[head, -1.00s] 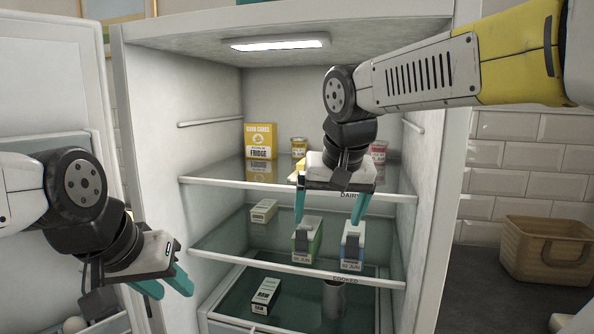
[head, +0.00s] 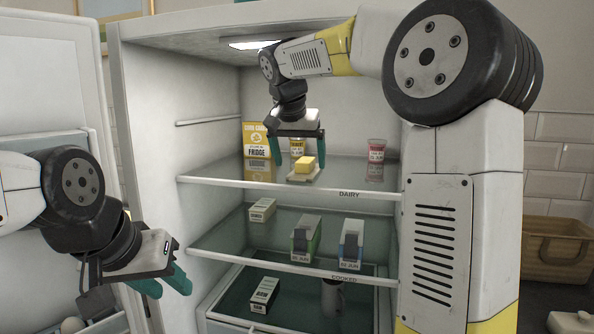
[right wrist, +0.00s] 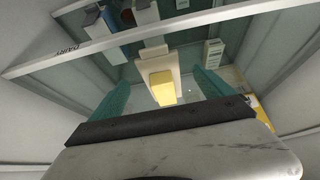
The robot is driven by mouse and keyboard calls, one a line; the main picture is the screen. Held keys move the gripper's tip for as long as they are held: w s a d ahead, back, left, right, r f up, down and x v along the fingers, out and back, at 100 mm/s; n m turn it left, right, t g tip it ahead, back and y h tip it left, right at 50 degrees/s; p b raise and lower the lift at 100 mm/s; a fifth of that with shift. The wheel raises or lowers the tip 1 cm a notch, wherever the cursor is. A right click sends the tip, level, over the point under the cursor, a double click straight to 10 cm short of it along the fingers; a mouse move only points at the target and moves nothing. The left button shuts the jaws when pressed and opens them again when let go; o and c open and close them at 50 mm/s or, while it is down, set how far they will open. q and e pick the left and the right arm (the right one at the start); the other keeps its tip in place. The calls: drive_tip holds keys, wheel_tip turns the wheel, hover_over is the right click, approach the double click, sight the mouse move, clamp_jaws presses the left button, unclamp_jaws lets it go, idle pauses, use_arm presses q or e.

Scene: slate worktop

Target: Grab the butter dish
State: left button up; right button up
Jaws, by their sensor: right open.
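The butter dish is a cream dish (head: 302,178) with a yellow block of butter (head: 304,165) on it, on the top shelf marked DAIRY. In the right wrist view the dish (right wrist: 157,66) lies between and beyond the teal fingers, with the butter (right wrist: 163,92) nearest the camera. My right gripper (head: 297,158) is open and points down into the fridge, its fingers apart on either side of the butter; I cannot tell whether either touches the dish. My left gripper (head: 167,288) is open and empty, left of the fridge opening near the door.
Cartons (head: 306,238) stand on the shelf below. The front edge of the DAIRY shelf (head: 350,195) runs below the dish. A basket (head: 560,250) stands outside, right.

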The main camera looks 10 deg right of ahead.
sight(305, 160)
drive_tip(key=shift+w+d, duration=0.25)
drive_tip(key=shift+w, duration=0.4)
drive_tip(key=shift+w+d, duration=0.25)
drive_tip(key=shift+w, duration=0.35)
drive_tip(key=shift+w+d, duration=0.25)
drive_tip(key=shift+w, duration=0.35)
drive_tip(key=shift+w+d, duration=0.25)
drive_tip(key=shift+w, duration=0.3)
drive_tip(key=shift+x, duration=1.25)
drive_tip(key=shift+w+d+f, duration=0.15)
drive_tip(key=shift+w+f, duration=0.1)
drive_tip(key=shift+w, duration=0.05)
drive_tip(key=shift+r, duration=0.1)
drive_tip(key=c, duration=1.9)
